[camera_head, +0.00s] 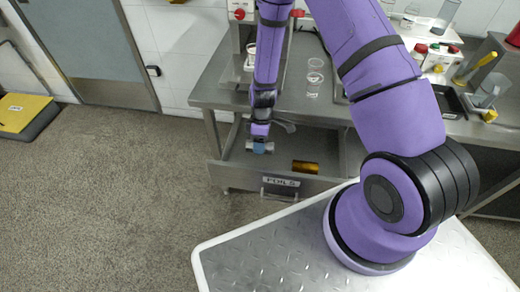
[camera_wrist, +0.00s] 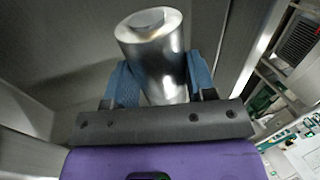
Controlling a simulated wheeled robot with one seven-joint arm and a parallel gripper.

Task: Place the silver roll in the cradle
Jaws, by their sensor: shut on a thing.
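The silver roll (camera_wrist: 152,55) is a shiny metal cylinder with a pale round end, gripped between the two blue fingers of my gripper (camera_wrist: 158,82) in the wrist view. In the head view, my gripper (camera_head: 259,148) hangs over the open drawer (camera_head: 235,172) labelled FOILS, and the silver roll (camera_head: 249,145) shows at its sides. A gold roll (camera_head: 305,167) lies in the drawer to the right of my gripper. I cannot make out a cradle in either view.
The metal bench (camera_head: 216,97) above the drawer holds clear beakers (camera_head: 313,84) and a machine with a red knob (camera_head: 240,14). Bottles and a yellow-handled tool (camera_head: 482,65) stand at right. The floor at left is clear up to a yellow platform (camera_head: 20,112).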

